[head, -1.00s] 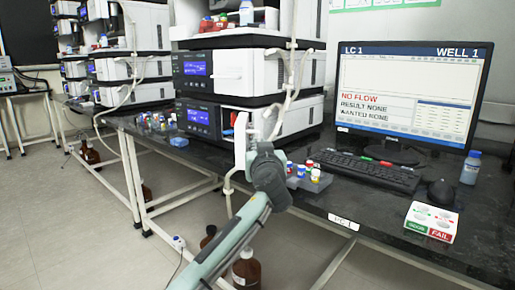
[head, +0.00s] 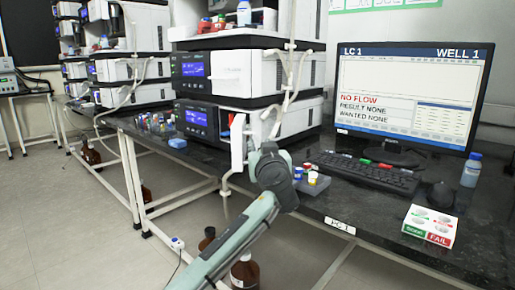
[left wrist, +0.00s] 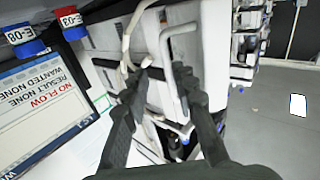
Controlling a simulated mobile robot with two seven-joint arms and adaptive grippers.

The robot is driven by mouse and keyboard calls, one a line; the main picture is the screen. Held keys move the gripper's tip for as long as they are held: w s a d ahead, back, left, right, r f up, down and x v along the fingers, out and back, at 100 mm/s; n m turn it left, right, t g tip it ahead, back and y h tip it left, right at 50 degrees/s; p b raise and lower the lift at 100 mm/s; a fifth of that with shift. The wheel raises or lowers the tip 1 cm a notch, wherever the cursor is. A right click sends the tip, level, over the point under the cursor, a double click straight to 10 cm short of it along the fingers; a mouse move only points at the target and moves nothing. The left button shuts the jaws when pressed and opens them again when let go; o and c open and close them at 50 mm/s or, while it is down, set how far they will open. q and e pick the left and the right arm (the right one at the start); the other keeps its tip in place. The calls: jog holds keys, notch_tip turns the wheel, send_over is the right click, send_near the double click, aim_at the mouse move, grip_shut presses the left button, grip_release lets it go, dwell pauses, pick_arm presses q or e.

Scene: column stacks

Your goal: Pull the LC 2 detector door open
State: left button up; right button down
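My left gripper (head: 264,158) is at the near instrument stack (head: 255,85), partly hidden by its own wrist. In the left wrist view its dark fingers (left wrist: 155,75) stand apart, with a white bar-shaped handle (left wrist: 166,65) between or just behind them; I cannot tell if they touch it. In the head view a white door panel (head: 238,145) stands out from the stack's lower module, beside the gripper. Another similar stack (head: 135,65) is further left. No LC 2 label is readable on either stack. My right gripper is not in view.
The LC 1 monitor (head: 408,95), keyboard (head: 368,172), mouse (head: 440,194), capped bottle (head: 471,169) and SEND/FAIL box (head: 430,226) stand on the bench right of the arm. Capped vials (head: 312,178) are close to my wrist. White tubing (head: 285,85) hangs at the stack. Brown bottles (head: 245,270) stand below.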

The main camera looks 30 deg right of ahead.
pick_arm(q)
jog(key=shift+f, duration=0.1)
dwell(0.3)
jog(key=shift+s+a, duration=0.1)
jog(key=shift+a, duration=0.05)
jog(key=v, duration=1.2)
